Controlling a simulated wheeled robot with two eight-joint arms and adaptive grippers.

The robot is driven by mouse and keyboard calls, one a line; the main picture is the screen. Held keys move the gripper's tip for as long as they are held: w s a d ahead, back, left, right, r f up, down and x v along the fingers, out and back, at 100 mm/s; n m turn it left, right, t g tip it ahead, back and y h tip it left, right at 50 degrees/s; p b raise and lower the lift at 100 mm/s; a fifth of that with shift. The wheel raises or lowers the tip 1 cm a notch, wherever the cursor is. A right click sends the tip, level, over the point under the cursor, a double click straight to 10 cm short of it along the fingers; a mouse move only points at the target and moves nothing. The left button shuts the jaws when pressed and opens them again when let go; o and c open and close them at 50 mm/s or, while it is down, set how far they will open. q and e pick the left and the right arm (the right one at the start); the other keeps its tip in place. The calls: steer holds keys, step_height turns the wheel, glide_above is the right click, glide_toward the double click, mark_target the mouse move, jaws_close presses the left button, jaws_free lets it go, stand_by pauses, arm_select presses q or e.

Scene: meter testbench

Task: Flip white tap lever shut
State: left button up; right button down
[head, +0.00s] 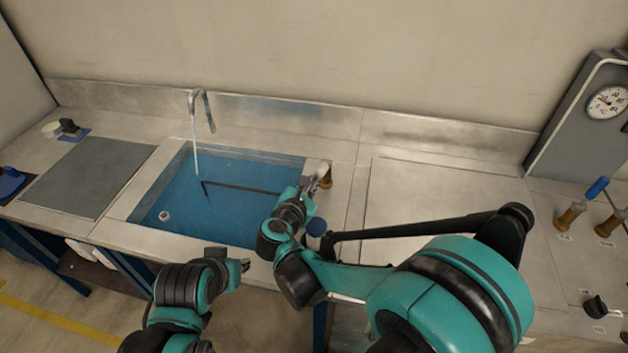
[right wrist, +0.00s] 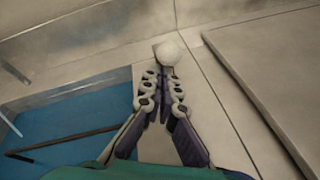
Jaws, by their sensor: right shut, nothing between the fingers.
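A brass tap body (head: 326,181) with a white lever end (head: 322,170) stands on the counter just right of the sink. In the right wrist view the lever shows as a round white knob (right wrist: 167,52), directly beyond my fingertips. My right gripper (head: 313,183) is shut and empty, its tips at or very near the lever; I cannot tell whether they touch. It also shows in the right wrist view (right wrist: 164,80). It hides part of the tap. My left gripper (head: 245,265) hangs before the sink's front edge; its jaw state is unclear.
A curved metal spout (head: 196,100) pours a thin stream into the blue sink (head: 235,215). A dark rod lies across the sink. A raised panel (head: 440,200) lies right of the tap. A gauge (head: 607,102) and other brass valves (head: 569,217) stand at the far right.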

steer(key=shift+s, duration=0.1)
steer(key=shift+d+r, duration=0.1)
steer(key=shift+r, duration=0.05)
steer(key=w+d+r+g+y+p, duration=0.1)
steer(key=w+r+g+p, duration=0.6)
steer(key=p, duration=0.8)
steer(key=w+g+y, duration=0.1)
steer(key=g, duration=0.2)
steer(key=shift+d+r+n+g+p, duration=0.25)
steer(key=shift+r+n+g+p, duration=0.05)
steer(key=shift+r+p, duration=0.1)
steer(key=shift+w+r, duration=0.1)
steer(key=shift+w, duration=0.1)
